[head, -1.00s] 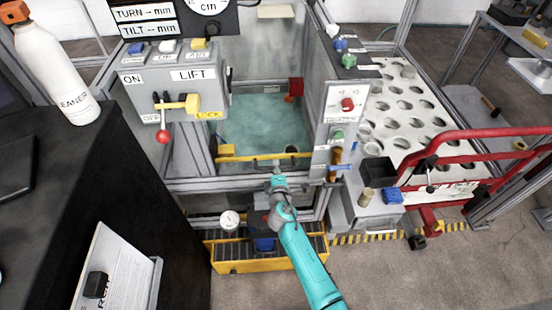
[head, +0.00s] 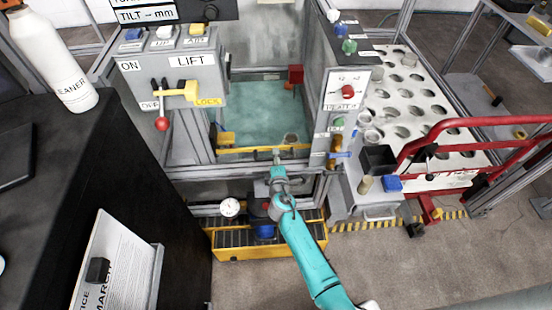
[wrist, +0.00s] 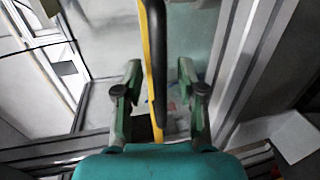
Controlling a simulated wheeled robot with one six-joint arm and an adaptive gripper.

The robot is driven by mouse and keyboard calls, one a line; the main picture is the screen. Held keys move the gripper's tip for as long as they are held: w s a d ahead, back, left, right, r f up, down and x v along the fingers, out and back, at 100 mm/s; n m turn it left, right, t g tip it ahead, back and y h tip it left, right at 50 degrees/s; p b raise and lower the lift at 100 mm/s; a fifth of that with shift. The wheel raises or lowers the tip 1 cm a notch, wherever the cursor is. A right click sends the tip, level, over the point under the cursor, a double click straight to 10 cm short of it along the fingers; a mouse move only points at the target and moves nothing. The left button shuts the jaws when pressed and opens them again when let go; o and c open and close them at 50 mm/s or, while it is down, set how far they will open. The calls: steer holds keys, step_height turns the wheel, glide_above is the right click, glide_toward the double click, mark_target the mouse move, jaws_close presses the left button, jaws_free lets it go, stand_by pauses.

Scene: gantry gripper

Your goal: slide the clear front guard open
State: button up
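The clear front guard (head: 262,115) stands across the front of the machine bay, with a yellow edge strip (head: 240,151) along it. In the wrist view the yellow strip (wrist: 159,115) and a black bar-like handle (wrist: 156,55) run up the picture's middle. My gripper (head: 277,154) is at the strip in the head view. In the wrist view my gripper (wrist: 160,85) is open, with one finger on each side of the strip and handle. Gaps show on both sides. Whether the fingertips reach past the handle is hard to tell.
A grey LIFT box (head: 185,80) with a yellow lock lever hangs at upper left. A post with a red knob (head: 347,92) stands right of the guard. A yellow-edged tray (head: 265,252) lies below. Red rails (head: 470,123) and a perforated table (head: 410,95) are at right.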

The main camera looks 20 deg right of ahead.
steer(key=shift+s, duration=0.1)
steer(key=v, duration=1.1)
steer(key=shift+s, duration=0.4)
steer(key=shift+a, duration=0.15)
steer(key=s+a+f+m+g+y, duration=0.15)
steer(key=s+m+y, duration=0.3)
steer(key=s, duration=1.95)
steer(key=s+r+m+t, duration=0.1)
steer(key=s+r+m, duration=0.9)
steer(key=s+r, duration=0.8)
steer(key=shift+s+r, duration=0.2)
steer(key=shift+s, duration=0.05)
